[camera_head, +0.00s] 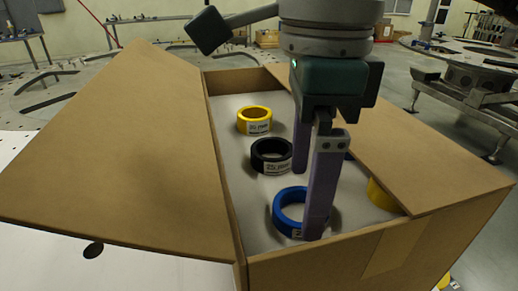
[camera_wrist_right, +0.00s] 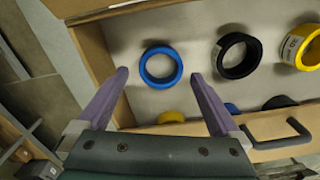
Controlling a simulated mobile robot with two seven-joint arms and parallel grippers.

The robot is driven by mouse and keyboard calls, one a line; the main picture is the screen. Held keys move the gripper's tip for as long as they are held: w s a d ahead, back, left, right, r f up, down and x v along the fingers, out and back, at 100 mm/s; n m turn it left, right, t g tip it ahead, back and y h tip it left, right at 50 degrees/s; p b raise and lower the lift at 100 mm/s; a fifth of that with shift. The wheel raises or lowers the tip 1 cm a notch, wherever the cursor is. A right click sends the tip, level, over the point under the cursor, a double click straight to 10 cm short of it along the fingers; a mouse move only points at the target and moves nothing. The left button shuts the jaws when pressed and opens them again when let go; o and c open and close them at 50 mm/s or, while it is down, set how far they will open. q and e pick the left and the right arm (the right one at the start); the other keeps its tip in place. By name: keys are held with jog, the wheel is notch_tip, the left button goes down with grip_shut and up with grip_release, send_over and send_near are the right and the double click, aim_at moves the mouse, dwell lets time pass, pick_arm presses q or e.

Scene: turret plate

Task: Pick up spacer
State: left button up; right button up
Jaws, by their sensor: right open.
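Ring-shaped spacers lie in an open cardboard box (camera_head: 222,125). A blue spacer (camera_head: 284,224) is nearest the front, a black spacer (camera_head: 262,164) lies behind it and a yellow spacer (camera_head: 245,126) farther back. My right gripper (camera_head: 308,205) is open above the box, partly covering the blue spacer in the head view. In the right wrist view the blue spacer (camera_wrist_right: 148,80) shows beyond and between the two open fingers (camera_wrist_right: 158,75), with nothing held. The black (camera_wrist_right: 254,56) and yellow (camera_wrist_right: 300,64) spacers are to its right. My left gripper is not in view.
The box's left flap (camera_head: 120,150) stands out wide, and its right flap (camera_head: 430,160) partly covers the right side. Another yellow spacer (camera_head: 381,196) shows under that flap. A metal table (camera_head: 470,80) stands at the right.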

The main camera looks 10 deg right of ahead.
jog(key=shift+a+f, duration=0.1)
jog(key=shift+f, duration=1.2)
jog(key=shift+w, duration=0.1)
jog(key=c, duration=1.3)
